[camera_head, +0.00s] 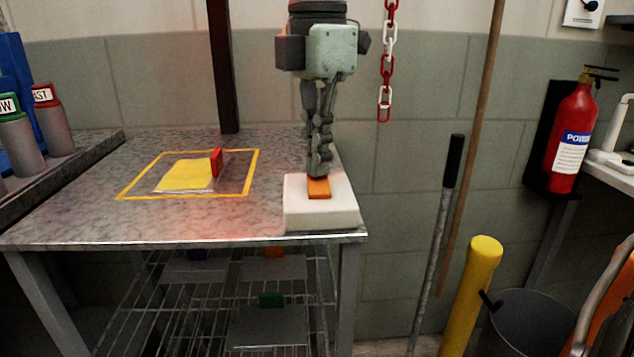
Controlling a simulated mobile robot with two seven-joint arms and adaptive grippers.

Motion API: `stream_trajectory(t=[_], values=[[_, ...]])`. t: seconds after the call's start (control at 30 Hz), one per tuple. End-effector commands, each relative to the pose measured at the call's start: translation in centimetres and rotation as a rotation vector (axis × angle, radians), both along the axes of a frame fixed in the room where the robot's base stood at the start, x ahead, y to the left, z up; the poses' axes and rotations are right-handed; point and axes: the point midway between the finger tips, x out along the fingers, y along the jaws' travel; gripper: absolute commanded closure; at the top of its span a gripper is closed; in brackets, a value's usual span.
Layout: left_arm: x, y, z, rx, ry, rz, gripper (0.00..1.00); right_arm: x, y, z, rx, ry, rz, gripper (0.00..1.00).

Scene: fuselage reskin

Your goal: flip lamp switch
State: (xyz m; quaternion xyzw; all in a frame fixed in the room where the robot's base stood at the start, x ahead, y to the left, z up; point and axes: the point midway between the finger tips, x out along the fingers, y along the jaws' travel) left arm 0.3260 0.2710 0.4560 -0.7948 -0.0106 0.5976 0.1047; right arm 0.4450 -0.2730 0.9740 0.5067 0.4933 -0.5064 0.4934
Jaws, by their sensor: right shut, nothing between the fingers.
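A white box-shaped switch base (321,215) stands at the right front corner of the metal table. An orange rocker (319,188) sits on its top. My right gripper (318,172) points straight down over the base, with its fingers closed together. Its fingertips are at the far end of the orange rocker and cover part of it; I cannot tell whether they touch it. No lamp is clearly seen. My left gripper is out of the picture.
The metal table (90,210) carries a yellow plate (185,176) with a red handle (216,162) inside a yellow outline. A dark post (222,65) rises behind it. A red-white chain (385,75) hangs right of my gripper. A fire extinguisher (568,125) hangs further right.

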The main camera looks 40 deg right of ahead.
Motion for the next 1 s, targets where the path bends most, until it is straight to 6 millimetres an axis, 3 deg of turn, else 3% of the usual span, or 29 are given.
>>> stream_trajectory(t=[0.57,1.0], values=[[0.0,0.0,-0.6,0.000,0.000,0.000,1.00,0.0,0.0,-0.7,0.000,0.001,0.000,1.00],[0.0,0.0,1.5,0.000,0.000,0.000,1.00,0.0,0.0,2.4,-0.001,0.000,-0.001,1.00]])
